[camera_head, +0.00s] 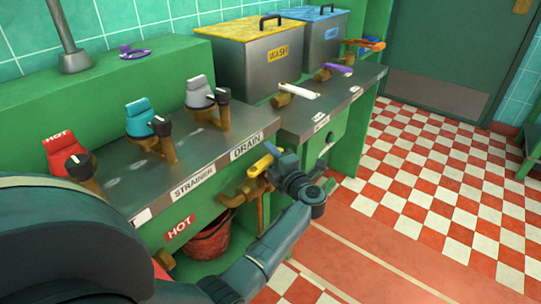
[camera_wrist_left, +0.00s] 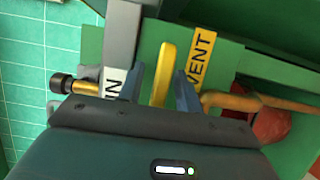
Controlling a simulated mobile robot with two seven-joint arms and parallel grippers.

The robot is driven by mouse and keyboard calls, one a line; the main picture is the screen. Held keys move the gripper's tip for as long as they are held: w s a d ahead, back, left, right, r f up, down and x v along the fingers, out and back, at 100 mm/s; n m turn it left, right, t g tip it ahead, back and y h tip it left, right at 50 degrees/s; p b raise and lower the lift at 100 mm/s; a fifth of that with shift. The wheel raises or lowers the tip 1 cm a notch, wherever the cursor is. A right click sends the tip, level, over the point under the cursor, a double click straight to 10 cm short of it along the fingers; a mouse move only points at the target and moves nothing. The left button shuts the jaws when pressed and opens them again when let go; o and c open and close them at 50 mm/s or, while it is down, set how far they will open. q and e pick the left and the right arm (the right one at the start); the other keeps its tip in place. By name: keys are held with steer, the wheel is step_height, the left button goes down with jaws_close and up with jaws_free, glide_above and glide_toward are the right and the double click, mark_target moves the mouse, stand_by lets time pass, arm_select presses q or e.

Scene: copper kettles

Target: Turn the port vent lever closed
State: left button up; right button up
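The yellow vent lever (camera_head: 260,166) sits on a brass pipe valve at the front of the green counter, below the DRAIN label. My left gripper (camera_head: 275,157) is right at it, reaching in from the front. In the left wrist view the lever (camera_wrist_left: 163,65) stands between the two open blue-grey fingers of my left gripper (camera_wrist_left: 161,88), with a visible gap at least on the right side. A yellow VENT label (camera_wrist_left: 200,57) is beside it. The lever's base is partly hidden by the gripper. My right gripper is not in view.
The metal counter edge with the STRAINER label (camera_head: 193,182) runs just above the lever. A red bucket (camera_head: 208,238) hangs or stands below, behind the brass pipe. Kettle-style taps (camera_head: 200,95) and the WASH bin (camera_head: 262,62) are farther back. The checkered floor to the right is clear.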

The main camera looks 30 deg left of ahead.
arm_select(q)
steer(key=shift+c, duration=0.3)
jaws_close()
